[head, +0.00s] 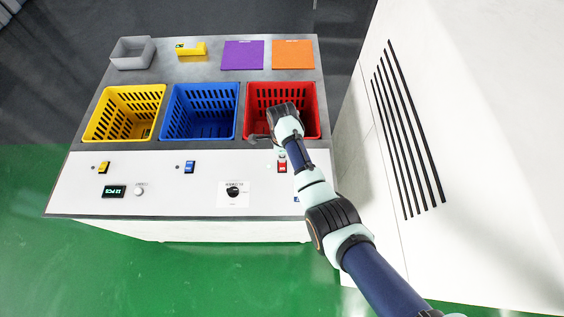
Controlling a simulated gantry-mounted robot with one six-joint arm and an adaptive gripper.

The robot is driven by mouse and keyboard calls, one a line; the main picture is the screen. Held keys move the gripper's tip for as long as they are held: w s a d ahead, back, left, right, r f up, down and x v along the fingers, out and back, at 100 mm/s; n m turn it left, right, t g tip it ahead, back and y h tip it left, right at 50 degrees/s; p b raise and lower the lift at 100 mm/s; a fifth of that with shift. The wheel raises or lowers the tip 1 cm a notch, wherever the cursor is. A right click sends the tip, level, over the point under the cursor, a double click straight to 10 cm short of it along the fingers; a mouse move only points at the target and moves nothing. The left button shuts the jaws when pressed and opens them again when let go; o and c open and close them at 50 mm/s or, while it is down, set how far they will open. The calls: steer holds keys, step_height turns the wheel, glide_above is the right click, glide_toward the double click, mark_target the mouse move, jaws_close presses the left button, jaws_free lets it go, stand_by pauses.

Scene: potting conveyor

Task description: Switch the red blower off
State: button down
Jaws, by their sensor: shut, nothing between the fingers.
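A red switch (282,167) sits on the white front panel, below the red basket (309,131) and just left of my arm. My arm covers part of the area around it, and I cannot tell its on or off position. My gripper (256,139) is shut and empty. It is at the front left of the red basket, above and left of the red switch and apart from it. My wrist hides part of the basket. No separate blower body can be made out.
A blue switch (189,167) and a yellow switch (103,167) sit farther left on the panel. Below are a green display (114,191), a small knob (140,190) and a black dial (233,191). Blue (200,139) and yellow (120,138) baskets stand left. A white cabinet (470,110) stands right.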

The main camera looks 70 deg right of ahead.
steer(key=shift+f+b, duration=1.1)
steer(key=shift+f, duration=0.4)
stand_by(0.6)
step_height(320, 180, up, 7)
steer(key=p, duration=0.7)
steer(key=shift+r, duration=0.1)
stand_by(0.4)
